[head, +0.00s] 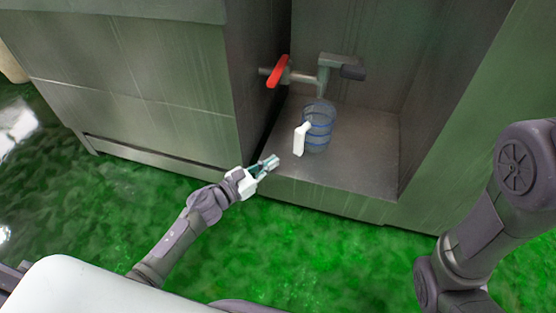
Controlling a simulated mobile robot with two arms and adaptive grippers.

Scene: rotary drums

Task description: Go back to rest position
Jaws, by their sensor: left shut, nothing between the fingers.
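My left gripper (267,164) is shut and empty at the front edge of the metal alcove. It is to the left of and below a clear pitcher (318,128) with blue bands and a white handle (301,139), apart from it. The pitcher stands upright on the alcove floor, under a tap (324,75) with a red lever (278,71). My right arm comes in at the right edge, and its gripper is out of view.
A large grey metal cabinet (150,90) stands at the left, and the alcove's side wall (460,120) rises at the right. The alcove floor (365,150) right of the pitcher is bare. The green floor (330,245) in front is clear.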

